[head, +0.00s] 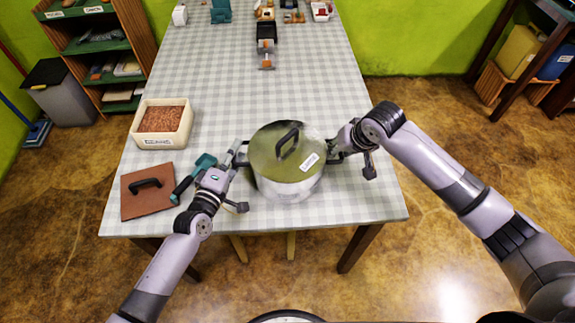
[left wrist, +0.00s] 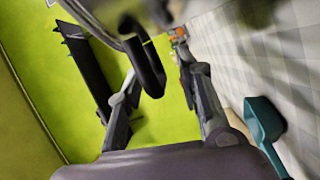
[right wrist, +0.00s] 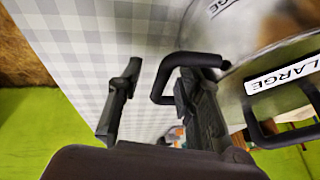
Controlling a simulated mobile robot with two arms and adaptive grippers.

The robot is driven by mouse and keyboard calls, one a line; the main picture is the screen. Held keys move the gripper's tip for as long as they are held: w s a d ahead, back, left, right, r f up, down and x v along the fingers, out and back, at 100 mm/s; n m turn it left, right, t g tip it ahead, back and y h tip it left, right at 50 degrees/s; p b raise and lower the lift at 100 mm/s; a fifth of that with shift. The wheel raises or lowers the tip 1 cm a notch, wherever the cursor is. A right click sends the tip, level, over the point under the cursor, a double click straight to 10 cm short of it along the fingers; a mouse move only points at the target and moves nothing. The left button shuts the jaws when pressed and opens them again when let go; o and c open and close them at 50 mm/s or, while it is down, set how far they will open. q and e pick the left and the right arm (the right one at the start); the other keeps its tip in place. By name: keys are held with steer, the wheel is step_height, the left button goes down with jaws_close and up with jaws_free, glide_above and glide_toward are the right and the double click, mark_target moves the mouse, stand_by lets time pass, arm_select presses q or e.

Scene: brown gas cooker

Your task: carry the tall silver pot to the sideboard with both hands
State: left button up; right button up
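The tall silver pot (head: 290,189) stands on the checked table near its front edge, with its lid on and a white label. Its black side handles face left and right. My left gripper (head: 237,178) is open at the left handle; in the left wrist view that handle (left wrist: 150,72) shows between the spread fingers. My right gripper (head: 352,160) is open at the right handle; in the right wrist view this handle (right wrist: 163,82) lies between the spread fingers, close to the right one. No grip on either handle shows. I cannot tell which furniture is the sideboard.
Left of the pot lie a teal scoop (head: 183,186), a brown board with a black handle (head: 132,205) and a cream bin (head: 148,142) of brown granules. Small items stand at the table's far end. A shelf (head: 133,35) is left; a dark table (head: 556,12) is right.

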arm_select(q)
steer(key=shift+c, duration=0.6)
arm_select(e)
steer(key=shift+c, duration=0.6)
arm_select(q)
jaws_close()
arm_select(e)
jaws_close()
arm_select(q)
steer(key=shift+w+r, duration=0.1)
steer(key=shift+r, duration=0.15)
arm_select(e)
steer(key=shift+w+r, duration=0.15)
steer(key=shift+r, duration=0.05)
